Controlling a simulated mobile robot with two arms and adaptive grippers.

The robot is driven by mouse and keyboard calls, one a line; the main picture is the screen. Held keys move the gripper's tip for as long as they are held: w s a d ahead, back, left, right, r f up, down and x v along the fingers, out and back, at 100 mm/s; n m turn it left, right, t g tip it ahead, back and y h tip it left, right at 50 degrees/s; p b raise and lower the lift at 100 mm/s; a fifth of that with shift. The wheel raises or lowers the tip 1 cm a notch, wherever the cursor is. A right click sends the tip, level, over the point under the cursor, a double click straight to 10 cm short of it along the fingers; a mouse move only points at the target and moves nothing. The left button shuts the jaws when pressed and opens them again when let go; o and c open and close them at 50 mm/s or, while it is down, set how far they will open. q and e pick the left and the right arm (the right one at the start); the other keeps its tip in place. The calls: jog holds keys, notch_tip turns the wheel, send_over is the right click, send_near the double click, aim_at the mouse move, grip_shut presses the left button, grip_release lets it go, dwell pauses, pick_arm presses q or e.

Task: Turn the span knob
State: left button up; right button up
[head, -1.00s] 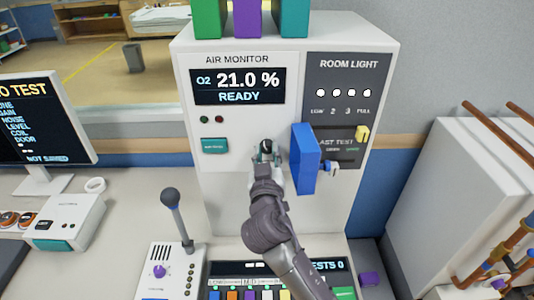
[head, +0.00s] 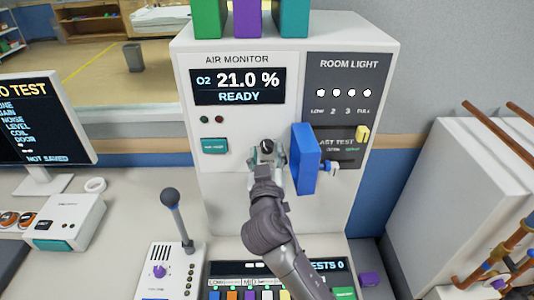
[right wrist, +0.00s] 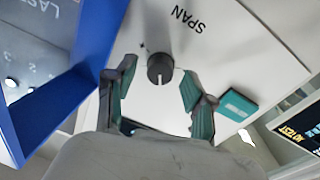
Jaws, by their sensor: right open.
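The span knob (right wrist: 160,69) is a black round knob with a light pointer mark, on the white front of the air monitor (head: 235,148). The word SPAN is printed beside it in the right wrist view. My right gripper (right wrist: 154,88) is open, with one finger on each side of the knob and visible gaps between. In the head view the knob (head: 267,147) shows between the fingers of my right gripper (head: 266,156). The monitor's display (head: 238,85) reads O2 21.0 % and READY. My left gripper is not in view.
A blue block-like part (head: 305,160) sticks out close to the right of my gripper, by the room light panel (head: 345,95). A teal button (head: 214,146) is left of the knob. A microphone (head: 177,215) and a button console (head: 235,268) stand below.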

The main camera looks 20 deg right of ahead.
jog(key=v, duration=1.1)
jog(key=shift+s+a, duration=0.15)
jog(key=shift+s, duration=0.2)
